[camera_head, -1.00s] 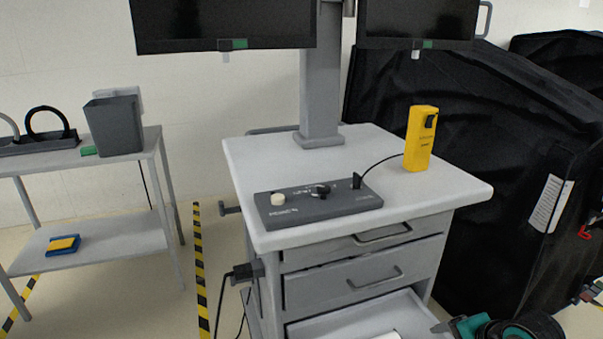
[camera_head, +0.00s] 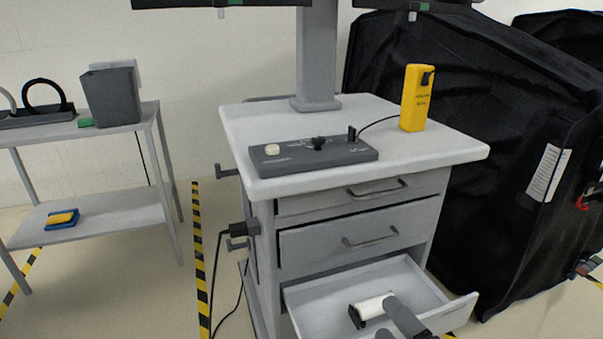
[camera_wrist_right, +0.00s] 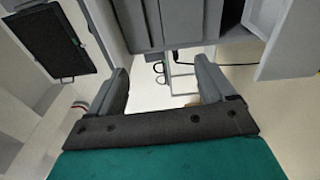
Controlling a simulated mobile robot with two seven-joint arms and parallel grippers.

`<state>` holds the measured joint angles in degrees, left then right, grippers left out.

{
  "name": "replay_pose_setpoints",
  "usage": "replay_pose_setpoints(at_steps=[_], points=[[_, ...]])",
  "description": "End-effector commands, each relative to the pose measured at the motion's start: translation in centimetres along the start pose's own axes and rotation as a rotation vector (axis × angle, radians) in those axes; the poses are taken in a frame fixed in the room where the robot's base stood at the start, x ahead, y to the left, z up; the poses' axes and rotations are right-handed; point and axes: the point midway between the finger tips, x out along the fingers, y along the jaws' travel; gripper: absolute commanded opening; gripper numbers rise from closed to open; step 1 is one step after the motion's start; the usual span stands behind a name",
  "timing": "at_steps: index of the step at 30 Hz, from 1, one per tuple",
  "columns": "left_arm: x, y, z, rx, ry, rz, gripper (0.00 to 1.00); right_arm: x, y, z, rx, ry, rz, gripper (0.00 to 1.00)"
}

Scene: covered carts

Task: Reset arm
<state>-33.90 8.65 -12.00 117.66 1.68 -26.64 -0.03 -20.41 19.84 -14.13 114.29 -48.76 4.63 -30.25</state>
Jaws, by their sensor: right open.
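My right gripper (camera_head: 386,318) shows only in part at the bottom of the head view, in front of the open lower drawer (camera_head: 325,297) of the grey cart. In the right wrist view my right gripper (camera_wrist_right: 163,82) has its two grey fingers spread wide. Nothing is held between them; pale floor shows in the gap. A white roll-like item (camera_head: 374,306) with a black end lies in the drawer, close to the gripper in the picture. I cannot tell whether they touch. My left gripper is not in view.
The cart top (camera_head: 258,120) carries a grey control box (camera_head: 315,154) and a yellow handheld device (camera_head: 416,98) joined by a cable. A black covered cart (camera_head: 490,210) stands at right. A side table (camera_head: 100,215) stands at left. Open floor lies between table and cart.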

Motion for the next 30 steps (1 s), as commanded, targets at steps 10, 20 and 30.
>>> replay_pose_setpoints(at_steps=[10, 20, 30], points=[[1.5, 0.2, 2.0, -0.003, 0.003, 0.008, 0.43, -6.0, -12.2, -1.3, 1.263, -0.464, -0.268, 0.82], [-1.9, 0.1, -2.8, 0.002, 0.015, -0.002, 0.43, -9.0, -10.1, -3.3, 1.619, -0.625, -0.362, 0.82], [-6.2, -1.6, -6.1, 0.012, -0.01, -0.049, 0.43, -10.3, -4.2, -1.9, 1.59, -0.654, -0.343, 0.82]])
